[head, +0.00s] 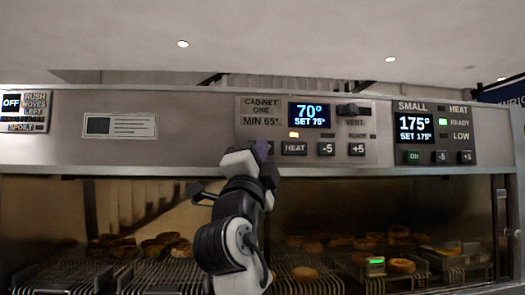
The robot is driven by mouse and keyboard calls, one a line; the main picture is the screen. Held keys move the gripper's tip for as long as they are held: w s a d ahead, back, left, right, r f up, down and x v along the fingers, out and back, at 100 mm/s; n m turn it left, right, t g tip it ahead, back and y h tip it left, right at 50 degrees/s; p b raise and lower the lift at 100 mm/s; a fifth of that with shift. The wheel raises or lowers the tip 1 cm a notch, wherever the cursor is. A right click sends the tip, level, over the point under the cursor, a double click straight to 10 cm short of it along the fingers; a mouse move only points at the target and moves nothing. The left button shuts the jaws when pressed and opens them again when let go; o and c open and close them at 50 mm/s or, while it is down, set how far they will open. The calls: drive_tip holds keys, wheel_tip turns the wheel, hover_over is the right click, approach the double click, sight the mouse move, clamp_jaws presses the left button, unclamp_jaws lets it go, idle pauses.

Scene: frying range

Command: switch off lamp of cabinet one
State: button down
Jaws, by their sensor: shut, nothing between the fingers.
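The cabinet one panel (246,106) reads "CABINET ONE MIN 65°" on the upper front. Its display (309,115) shows 70° and SET 75°. Below are a HEAT button (294,148), a -5 button (327,149) and a +5 button (357,149). A small amber light (294,134) glows above HEAT. A dark slider or switch (352,110) sits right of the display, above the word VENT. My gripper (262,152) is shut, in front of the panel's lower left, just left of HEAT. It hides what is there; contact cannot be told. I see no readable lamp label.
A second panel marked SMALL (413,106) is to the right, at 175° with a green READY light. A sign marked OFF (12,103) and a white label (119,126) are on the left. Below, racks (165,276) hold several round browned items behind the front.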

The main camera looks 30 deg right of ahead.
drive_tip(key=shift+s, duration=0.15)
drive_tip(key=shift+s+a+b, duration=0.3)
drive_tip(key=shift+s+a, duration=0.15)
drive_tip(key=shift+s, duration=0.4)
drive_tip(key=shift+s+a+b, duration=0.25)
drive_tip(key=shift+s+a, duration=0.15)
drive_tip(key=shift+s, duration=0.5)
drive_tip(key=shift+s+a+b, duration=0.3)
drive_tip(key=shift+s+a, duration=0.15)
drive_tip(key=shift+s, duration=0.4)
